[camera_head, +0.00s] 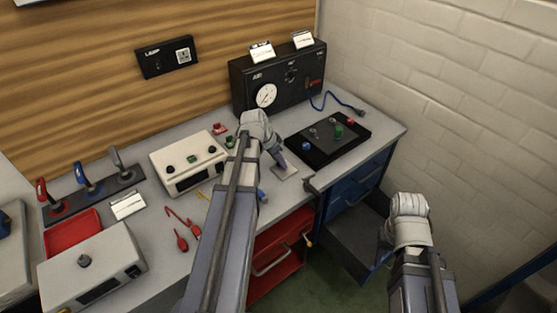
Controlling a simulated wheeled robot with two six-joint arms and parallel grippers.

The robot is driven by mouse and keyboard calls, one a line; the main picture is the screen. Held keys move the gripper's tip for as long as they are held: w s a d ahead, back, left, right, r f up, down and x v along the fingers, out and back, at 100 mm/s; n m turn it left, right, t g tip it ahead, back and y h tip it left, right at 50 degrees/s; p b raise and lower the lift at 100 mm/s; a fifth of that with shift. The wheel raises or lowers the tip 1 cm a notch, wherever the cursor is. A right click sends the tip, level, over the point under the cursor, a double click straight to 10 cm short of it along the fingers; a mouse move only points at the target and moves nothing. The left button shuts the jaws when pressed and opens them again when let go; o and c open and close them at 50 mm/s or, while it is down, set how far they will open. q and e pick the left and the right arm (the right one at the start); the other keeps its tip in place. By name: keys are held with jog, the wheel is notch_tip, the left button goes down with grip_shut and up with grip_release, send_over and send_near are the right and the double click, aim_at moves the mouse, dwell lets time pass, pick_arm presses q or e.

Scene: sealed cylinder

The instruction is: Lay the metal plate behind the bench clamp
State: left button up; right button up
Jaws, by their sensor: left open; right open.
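A small pale flat square, which looks like the metal plate (289,173), lies on the grey bench near its front edge. My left gripper (281,163) points down right at the plate's back left side. Its jaws are open, and whether they touch the plate cannot be told. A small dark piece at the bench's front edge, just right of the plate, may be the bench clamp (311,185). My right gripper (397,236) hangs off the bench at the right, open and empty, mostly hidden by its wrist.
A black panel with coloured knobs (328,138) lies behind and right of the plate. A black gauge box (278,81) stands at the back. Red drawers (275,258) sit below.

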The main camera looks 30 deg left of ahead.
pick_arm(q)
jog(key=shift+r, duration=0.1)
jog(key=p+v, duration=1.1)
jog(key=v, duration=0.1)
jog(key=s+d+g+y, duration=0.1)
jog(key=s+d, duration=0.3)
jog(key=d, duration=0.6)
jog(key=s+d+f+g+y, duration=0.1)
jog(key=s+d, duration=0.3)
jog(key=d, duration=0.7)
jog(key=s+d+g+y, duration=0.1)
jog(key=s+d, duration=0.3)
jog(key=d, duration=0.7)
jog(key=shift+s+d+f+n+g, duration=0.15)
jog(key=shift+s+f+n+g, duration=0.15)
jog(key=shift+g, duration=0.3)
jog(key=shift+w, duration=0.1)
